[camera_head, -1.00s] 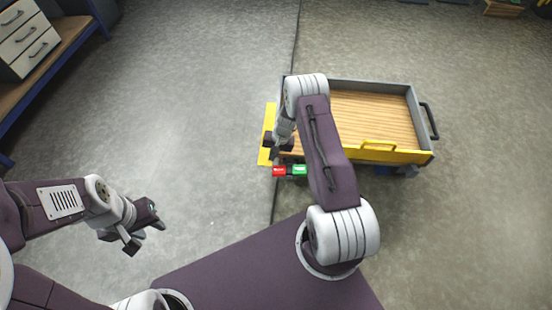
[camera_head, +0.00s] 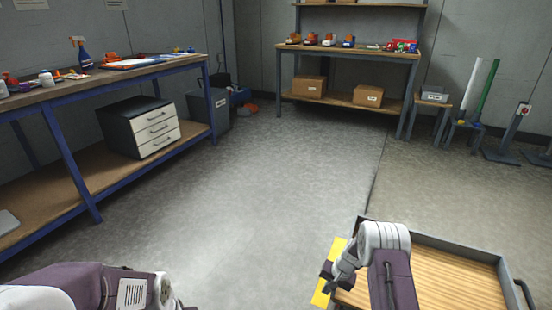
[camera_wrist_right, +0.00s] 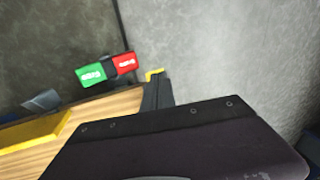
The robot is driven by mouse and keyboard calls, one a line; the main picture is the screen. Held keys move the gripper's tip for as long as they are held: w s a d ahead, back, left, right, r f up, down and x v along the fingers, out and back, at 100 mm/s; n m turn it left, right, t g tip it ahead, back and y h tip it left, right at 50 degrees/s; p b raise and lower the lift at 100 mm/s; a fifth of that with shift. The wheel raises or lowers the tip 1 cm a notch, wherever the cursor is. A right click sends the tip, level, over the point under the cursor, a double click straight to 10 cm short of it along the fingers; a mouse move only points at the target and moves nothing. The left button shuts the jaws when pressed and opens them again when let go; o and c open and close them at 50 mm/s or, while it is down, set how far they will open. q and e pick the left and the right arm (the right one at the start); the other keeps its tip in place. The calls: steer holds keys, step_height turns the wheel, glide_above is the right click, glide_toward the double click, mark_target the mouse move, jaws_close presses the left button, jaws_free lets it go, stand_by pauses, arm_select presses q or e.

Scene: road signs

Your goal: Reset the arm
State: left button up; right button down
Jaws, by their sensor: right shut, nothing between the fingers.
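My right arm reaches over the left end of the wooden-floored cart (camera_head: 450,277) in the head view. Its gripper (camera_head: 330,279) is shut and empty, beside the cart's yellow end plate (camera_head: 326,288). In the right wrist view, a green sign (camera_wrist_right: 92,75) and a red sign (camera_wrist_right: 124,63) sit side by side beyond the cart's edge. The signs do not show in the head view now. My left arm shows at the lower left of the head view, but its gripper is out of the picture.
A blue-framed workbench (camera_head: 100,78) with a drawer unit (camera_head: 140,128) stands on the left. A shelf table (camera_head: 350,55) with toy vehicles and cardboard boxes stands at the back. Stands and poles are at the right. The middle floor (camera_head: 270,170) is clear.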

steer(key=w+a+r+n+t+p, duration=0.1)
steer(key=w+a+r+t, duration=0.2)
steer(key=r, duration=0.9)
steer(key=s+a+r+n+g+p, duration=0.1)
steer(key=s+a+r+n, duration=0.15)
steer(key=r, duration=0.45)
steer(key=s+a+r+n, duration=0.1)
steer(key=s+a+r, duration=0.1)
steer(key=s+r, duration=0.3)
steer(key=s+d+n+g+h+p, duration=0.1)
steer(key=s+d+g+h, duration=0.15)
steer(key=s, duration=1.55)
step_height(320, 180, up, 39)
steer(key=a+p, duration=0.1)
steer(key=p, duration=3.7)
steer(key=shift+w+f, duration=0.2)
steer(key=shift+w, duration=0.05)
steer(key=shift+f+y, duration=0.1)
steer(key=shift+y, duration=0.15)
